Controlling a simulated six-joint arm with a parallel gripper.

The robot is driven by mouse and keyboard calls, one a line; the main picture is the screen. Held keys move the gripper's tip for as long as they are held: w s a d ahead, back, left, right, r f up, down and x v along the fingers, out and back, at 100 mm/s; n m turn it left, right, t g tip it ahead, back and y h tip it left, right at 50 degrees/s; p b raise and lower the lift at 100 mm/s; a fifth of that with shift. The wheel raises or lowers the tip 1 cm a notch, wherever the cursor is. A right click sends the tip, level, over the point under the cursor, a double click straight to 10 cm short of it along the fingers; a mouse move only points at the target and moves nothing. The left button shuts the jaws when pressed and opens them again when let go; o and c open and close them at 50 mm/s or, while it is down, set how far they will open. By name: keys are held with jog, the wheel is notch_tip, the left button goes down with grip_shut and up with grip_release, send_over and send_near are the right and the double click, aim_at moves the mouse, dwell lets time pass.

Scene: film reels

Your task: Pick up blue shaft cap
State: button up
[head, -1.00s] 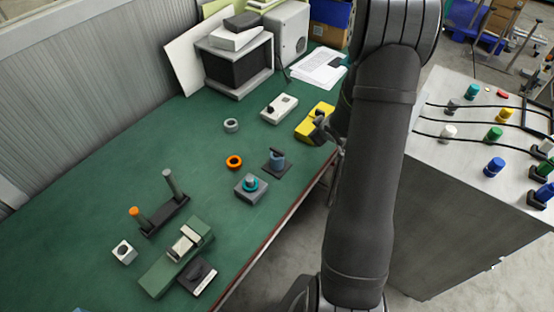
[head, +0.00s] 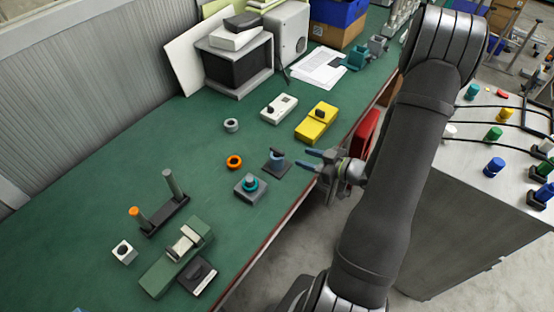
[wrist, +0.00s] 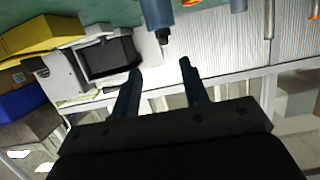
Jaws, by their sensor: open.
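The blue shaft cap (head: 277,157) stands on a small dark base on the green bench, near its front edge. It appears to be the blue cylinder (wrist: 157,14) with a dark tip at the top of the wrist view, partly cut off by the frame edge. My gripper (head: 309,159) is open, just right of the cap in the head view, its fingers pointing toward it. The two fingers (wrist: 161,69) are apart and empty in the wrist view. The cap does not appear to be between them, and I cannot tell the exact gap.
A grey block with a teal ring (head: 250,186) stands close to the cap's left. An orange ring (head: 234,162) lies behind it. A yellow box (head: 317,122) sits behind my gripper. A black stand with two posts (head: 166,215) is further left. Bare bench lies between them.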

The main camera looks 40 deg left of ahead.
aim_at(279, 151)
jog(key=x, duration=0.8)
jog(key=shift+a+f, duration=0.1)
jog(key=shift+a, duration=0.05)
jog(key=shift+s+r+x, duration=0.1)
jog(key=shift+s+x, duration=0.1)
jog(key=shift+x, duration=1.1)
jog(key=shift+s+r+x, duration=0.15)
jog(key=shift+x, duration=1.15)
jog(key=shift+a, duration=0.1)
grip_shut()
